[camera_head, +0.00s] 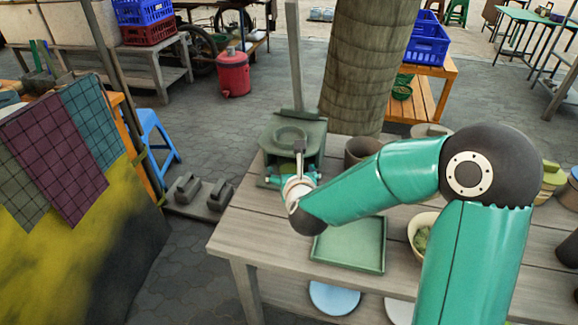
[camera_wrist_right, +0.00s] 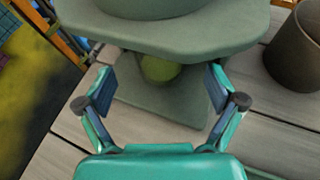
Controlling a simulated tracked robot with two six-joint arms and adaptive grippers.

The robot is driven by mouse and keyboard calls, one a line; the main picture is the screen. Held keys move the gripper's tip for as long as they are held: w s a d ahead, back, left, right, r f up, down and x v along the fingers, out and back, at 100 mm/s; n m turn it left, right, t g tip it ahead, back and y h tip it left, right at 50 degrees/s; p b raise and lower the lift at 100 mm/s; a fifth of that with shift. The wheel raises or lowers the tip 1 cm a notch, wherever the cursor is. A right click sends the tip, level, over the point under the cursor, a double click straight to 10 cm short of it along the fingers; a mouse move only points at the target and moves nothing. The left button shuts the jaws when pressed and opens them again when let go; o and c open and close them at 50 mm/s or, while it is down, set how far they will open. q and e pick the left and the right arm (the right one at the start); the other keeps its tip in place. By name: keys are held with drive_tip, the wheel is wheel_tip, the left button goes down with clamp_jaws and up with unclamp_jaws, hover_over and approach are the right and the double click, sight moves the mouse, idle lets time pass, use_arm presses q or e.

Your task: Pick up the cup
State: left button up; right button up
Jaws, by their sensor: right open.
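A grey-green stand (camera_head: 287,135) with a bowl on its top plate (camera_head: 290,136) stands at the table's far left. In the right wrist view a rounded yellow-green thing (camera_wrist_right: 160,69) sits under the stand's top plate (camera_wrist_right: 170,38); its upper part is hidden, so I cannot tell whether it is a cup. A dark brown cup-like pot (camera_head: 362,150) stands right of the stand; it also shows in the right wrist view (camera_wrist_right: 295,52). My right gripper (camera_wrist_right: 158,88) is open and empty, its fingers spread in front of the stand's opening, apart from the green thing. My left gripper is not in view.
A green tray (camera_head: 350,245) lies on the wooden table (camera_head: 245,235), below my right arm. A pale bowl (camera_head: 421,235) with green contents is right of it. A thick trunk (camera_head: 365,60) rises behind the table. The table's left front corner is clear.

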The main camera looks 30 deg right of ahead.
sight(291, 171)
drive_tip(key=shift+f+x, duration=0.25)
drive_tip(key=shift+x, duration=2.05)
drive_tip(key=shift+s, duration=0.1)
drive_tip(key=c, duration=1.3)
